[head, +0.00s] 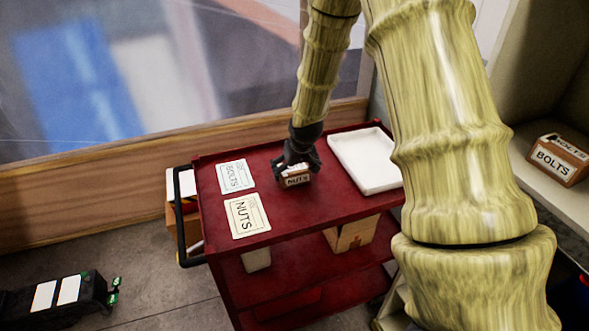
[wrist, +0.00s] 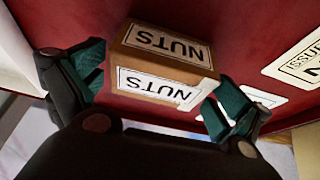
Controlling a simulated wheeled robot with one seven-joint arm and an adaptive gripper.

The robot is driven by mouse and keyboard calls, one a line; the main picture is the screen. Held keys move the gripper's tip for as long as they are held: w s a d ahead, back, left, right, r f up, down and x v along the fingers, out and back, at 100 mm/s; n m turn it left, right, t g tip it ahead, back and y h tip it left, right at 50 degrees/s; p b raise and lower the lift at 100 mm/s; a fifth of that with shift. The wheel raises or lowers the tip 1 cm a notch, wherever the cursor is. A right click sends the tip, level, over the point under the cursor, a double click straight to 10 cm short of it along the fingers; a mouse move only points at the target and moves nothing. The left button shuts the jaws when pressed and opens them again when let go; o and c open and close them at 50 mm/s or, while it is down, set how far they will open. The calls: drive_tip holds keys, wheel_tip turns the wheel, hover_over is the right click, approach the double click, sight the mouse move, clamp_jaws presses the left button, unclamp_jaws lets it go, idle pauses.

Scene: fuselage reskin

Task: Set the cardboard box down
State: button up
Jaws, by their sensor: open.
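The small cardboard box (head: 297,178) labelled NUTS is on the top shelf of the red cart (head: 290,215), between the label cards and the white tray. My gripper (head: 296,163) is right above and behind it in the head view and hides part of it. In the wrist view the box (wrist: 168,68) shows two NUTS labels, and my open gripper (wrist: 160,95) has one finger on each side of it. The left finger stands apart from the box; the right finger is close to its corner, and I cannot tell whether it touches.
A NUTS card (head: 247,215) and a BOLTS card (head: 236,176) lie on the cart's left. A white tray (head: 365,160) is on its right. A BOLTS box (head: 558,160) stands on a shelf at right. The cart's front top area is clear.

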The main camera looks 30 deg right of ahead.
drive_tip(key=b+v, duration=0.1)
drive_tip(key=v, duration=1.1)
idle(0.6)
